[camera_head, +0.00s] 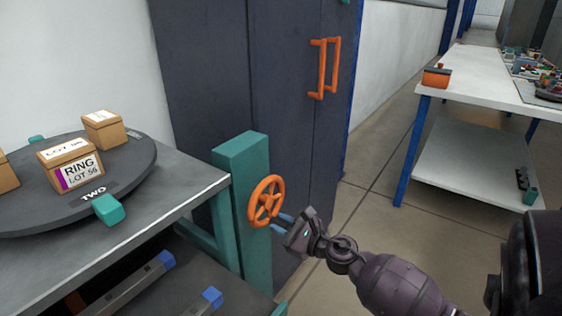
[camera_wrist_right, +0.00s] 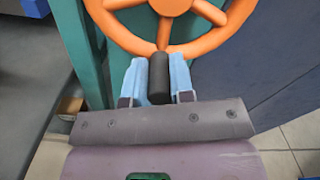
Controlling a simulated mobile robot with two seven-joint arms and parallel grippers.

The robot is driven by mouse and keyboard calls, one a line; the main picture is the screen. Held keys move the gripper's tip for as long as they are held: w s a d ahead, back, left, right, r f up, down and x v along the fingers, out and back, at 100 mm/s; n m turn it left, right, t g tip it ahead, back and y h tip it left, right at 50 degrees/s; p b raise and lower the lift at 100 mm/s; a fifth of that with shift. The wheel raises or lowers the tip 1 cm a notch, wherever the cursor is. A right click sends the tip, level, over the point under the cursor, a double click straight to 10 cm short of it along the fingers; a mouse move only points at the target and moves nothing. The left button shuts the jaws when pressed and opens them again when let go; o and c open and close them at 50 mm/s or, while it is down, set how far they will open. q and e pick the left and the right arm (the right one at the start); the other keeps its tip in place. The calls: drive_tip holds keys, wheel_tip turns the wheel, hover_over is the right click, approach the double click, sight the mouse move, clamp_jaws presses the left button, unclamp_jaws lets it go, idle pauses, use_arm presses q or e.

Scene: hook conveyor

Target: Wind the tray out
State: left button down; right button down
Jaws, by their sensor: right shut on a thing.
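An orange handwheel (camera_head: 266,202) is mounted on a teal post (camera_head: 244,165) at the right end of the grey bench. It fills the top of the right wrist view (camera_wrist_right: 190,40). My right gripper (camera_head: 280,222) reaches the wheel's lower right side. In the right wrist view its blue fingers (camera_wrist_right: 158,80) are shut on a black handle (camera_wrist_right: 159,78) at the wheel's rim. A round dark tray (camera_head: 120,180) marked TWO lies on the bench with several cardboard boxes on it, one labelled RING LOT 56 (camera_head: 70,165). My left gripper is not in view.
A dark cabinet (camera_head: 240,70) with orange handles (camera_head: 324,68) stands behind the wheel. A white table (camera_head: 480,85) with blue legs stands at the back right, with an orange-and-grey box (camera_head: 436,76) on its corner. Open floor lies between the cabinet and that table.

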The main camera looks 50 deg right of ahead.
drive_tip(key=c, duration=1)
unclamp_jaws()
drive_tip(key=s, duration=0.7)
drive_tip(key=s+d+b, duration=0.1)
drive_tip(key=s, duration=0.2)
drive_tip(key=shift+s, duration=0.4)
